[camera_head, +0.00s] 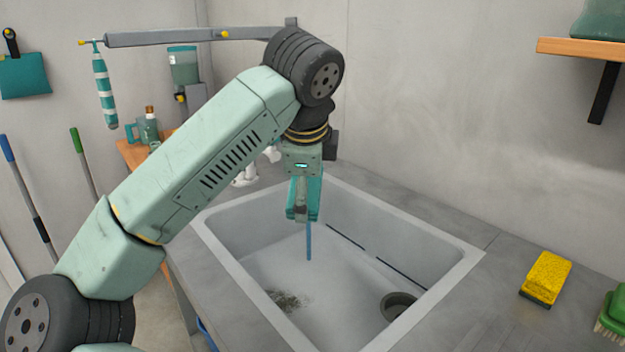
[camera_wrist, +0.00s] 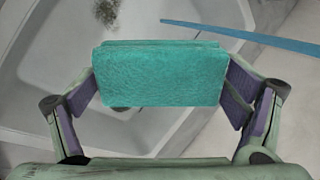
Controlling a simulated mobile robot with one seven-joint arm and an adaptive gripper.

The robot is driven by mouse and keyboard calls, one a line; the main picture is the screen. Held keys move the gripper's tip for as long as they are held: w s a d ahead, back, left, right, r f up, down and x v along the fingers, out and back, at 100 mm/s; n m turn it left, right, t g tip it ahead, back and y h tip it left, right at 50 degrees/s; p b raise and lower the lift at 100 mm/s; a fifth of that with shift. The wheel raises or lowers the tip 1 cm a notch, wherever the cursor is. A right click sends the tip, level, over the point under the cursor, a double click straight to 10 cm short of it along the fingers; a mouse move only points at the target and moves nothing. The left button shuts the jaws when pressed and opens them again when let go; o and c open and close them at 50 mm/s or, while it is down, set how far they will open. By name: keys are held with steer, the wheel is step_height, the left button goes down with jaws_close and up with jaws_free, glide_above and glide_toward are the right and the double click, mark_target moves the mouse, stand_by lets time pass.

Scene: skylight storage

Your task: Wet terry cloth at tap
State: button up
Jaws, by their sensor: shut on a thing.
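My gripper (camera_head: 303,212) points down over the sink (camera_head: 450,275). It is shut on the folded teal terry cloth (camera_wrist: 160,75), which spans between both finger pads in the wrist view. A thin straight blue line (camera_head: 309,243), perhaps a water stream, shows below the gripper in the head view. In the wrist view it passes beyond the cloth (camera_wrist: 250,37); I cannot tell whether it touches it. A white fitting (camera_head: 245,178), perhaps the tap, is mostly hidden behind my arm.
The basin has a dark drain (camera_head: 398,304) and a dark patch of debris (camera_head: 287,300) on its floor. A yellow sponge (camera_head: 548,275) and a green brush (camera_head: 612,318) lie on the counter at right. A wooden shelf (camera_head: 580,50) juts from the wall above.

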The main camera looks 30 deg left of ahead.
steer(key=w+a+f+p, duration=0.2)
steer(key=w+a+p, duration=0.3)
steer(key=w, duration=0.6)
steer(key=shift+w+a+f, duration=0.15)
steer(key=shift+a+f, duration=0.2)
steer(key=shift+a, duration=0.7)
steer(key=s+d+b, duration=0.4)
steer(key=s+b, duration=0.2)
steer(key=shift+s+d, duration=0.15)
steer(key=shift+s, duration=0.25)
steer(key=shift+s+r, duration=0.1)
stand_by(1.2)
steer(key=shift+s+d+r+b, duration=0.2)
steer(key=shift+s+d+r, duration=0.25)
steer(key=shift+s+r, duration=0.25)
steer(key=shift+s+d+r+b, duration=0.2)
steer(key=shift+s+d+r, duration=0.2)
steer(key=shift+s+r, duration=0.25)
steer(key=shift+s+d+r+b, duration=0.2)
steer(key=shift+s+d+r, duration=0.25)
steer(key=shift+s+r, duration=0.2)
